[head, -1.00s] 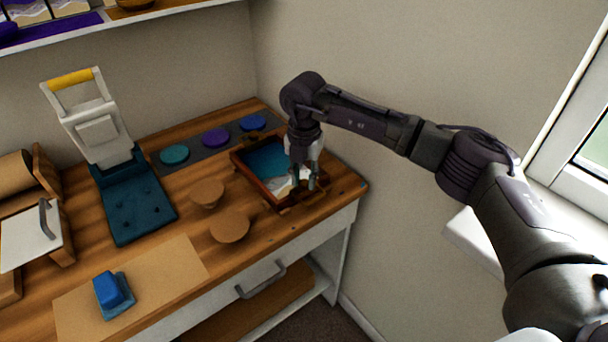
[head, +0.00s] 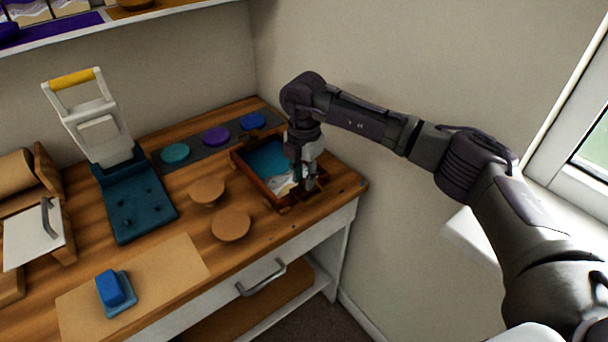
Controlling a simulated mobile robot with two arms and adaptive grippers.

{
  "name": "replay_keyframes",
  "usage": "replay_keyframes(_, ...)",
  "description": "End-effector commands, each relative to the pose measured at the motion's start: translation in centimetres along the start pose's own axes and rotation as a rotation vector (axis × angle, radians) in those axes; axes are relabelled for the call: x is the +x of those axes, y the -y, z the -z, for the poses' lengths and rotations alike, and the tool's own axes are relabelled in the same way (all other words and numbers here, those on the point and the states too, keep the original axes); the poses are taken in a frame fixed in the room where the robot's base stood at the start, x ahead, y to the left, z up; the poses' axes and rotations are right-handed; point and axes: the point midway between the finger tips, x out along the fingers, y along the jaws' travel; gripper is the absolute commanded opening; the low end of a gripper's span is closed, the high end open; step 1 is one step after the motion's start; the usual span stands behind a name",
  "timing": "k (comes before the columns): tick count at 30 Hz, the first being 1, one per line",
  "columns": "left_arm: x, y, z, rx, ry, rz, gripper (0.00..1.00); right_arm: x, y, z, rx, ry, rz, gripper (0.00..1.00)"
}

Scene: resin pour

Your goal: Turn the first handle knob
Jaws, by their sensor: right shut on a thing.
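A wooden tray (head: 247,172) with a blue and cream wave-like resin surface (head: 268,160) lies at the right end of the bench. My right gripper (head: 304,188) points down at the tray's right front end. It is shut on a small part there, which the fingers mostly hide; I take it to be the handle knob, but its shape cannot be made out. My left gripper is not in view.
Two round wooden discs (head: 231,225) lie left of the tray. Three coloured pots (head: 215,136) stand behind on a grey strip. A press with a yellow handle (head: 72,78) and a blue block (head: 109,287) are further left. The wall is close behind my right arm.

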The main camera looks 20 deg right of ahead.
Motion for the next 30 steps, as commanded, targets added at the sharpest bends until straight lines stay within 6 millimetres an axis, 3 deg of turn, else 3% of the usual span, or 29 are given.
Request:
replay_keyframes(4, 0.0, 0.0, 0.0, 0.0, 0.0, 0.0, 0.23, -0.1, 0.0, 0.0, -0.001, 0.0, -0.001, 0.0)
replay_keyframes(5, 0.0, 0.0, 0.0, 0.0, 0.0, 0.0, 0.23, -0.1, 0.0, 0.0, -0.002, 0.0, -0.001, 0.29)
replay_keyframes(9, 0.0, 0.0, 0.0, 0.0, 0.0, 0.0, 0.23, -0.1, 0.0, 0.0, -0.002, 0.0, -0.001, 0.53)
replay_keyframes(20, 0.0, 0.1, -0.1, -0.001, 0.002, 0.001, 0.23, -0.3, 0.0, 0.0, -0.002, 0.0, -0.001, 0.54)
replay_keyframes(23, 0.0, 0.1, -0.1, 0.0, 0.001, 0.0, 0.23, -1.4, -0.1, 0.0, -0.002, 0.002, -0.003, 0.54)
replay_keyframes(30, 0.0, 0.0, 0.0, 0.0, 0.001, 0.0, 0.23, -6.4, -0.1, 0.0, -0.003, 0.003, -0.005, 0.54)
